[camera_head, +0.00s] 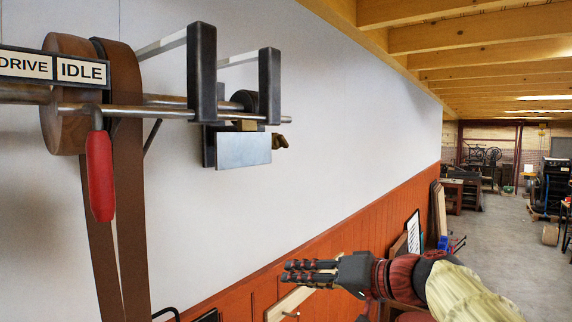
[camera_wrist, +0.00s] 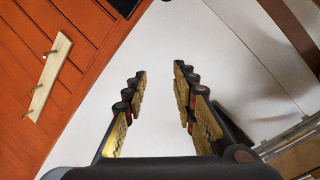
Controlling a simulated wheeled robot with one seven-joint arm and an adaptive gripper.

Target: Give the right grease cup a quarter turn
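No left grease cup can be made out. My gripper (camera_head: 300,272) is well below the fitting and slightly right of it, pointing left. In the wrist view my gripper (camera_wrist: 160,90) is open, with its two padded fingers apart and nothing between them. I cannot make out the grease cup in the wrist view.
A steel shaft (camera_head: 170,112) with brackets (camera_head: 202,75), a brown belt (camera_head: 128,190) and a red handle (camera_head: 100,175) fill the upper left. A wooden peg rail (camera_head: 290,303) is on the orange panelling below my gripper. The white wall between is bare.

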